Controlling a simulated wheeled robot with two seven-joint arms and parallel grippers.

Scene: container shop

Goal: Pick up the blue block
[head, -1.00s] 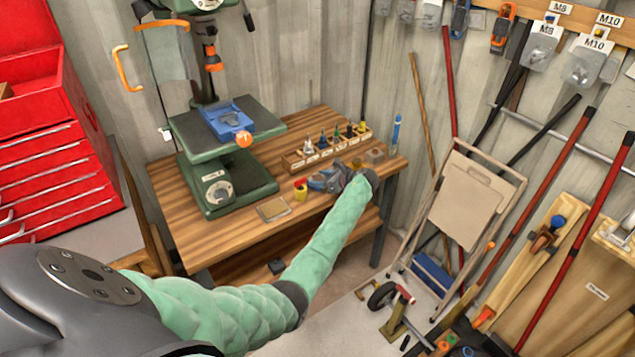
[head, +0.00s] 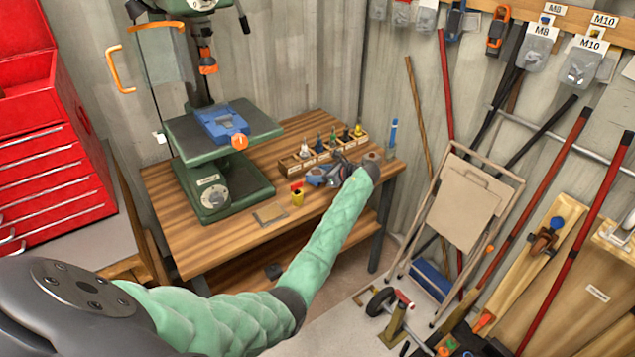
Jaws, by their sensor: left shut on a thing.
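The blue block (head: 316,177) is small in the head view, at the front right part of the wooden workbench (head: 235,243). My left gripper (head: 326,175) reaches over the bench from the right end of my green-sleeved arm and points left. It is shut on the blue block, which shows at its fingertips. The fingers and my wrist hide part of the block. Whether the block is clear of the bench top cannot be told. My right gripper is not in view.
Behind is a wooden rack (head: 295,163) of small bits. A green drill press (head: 222,190) with a blue vise (head: 222,123) stands left. A folded stepladder (head: 467,200) leans at right.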

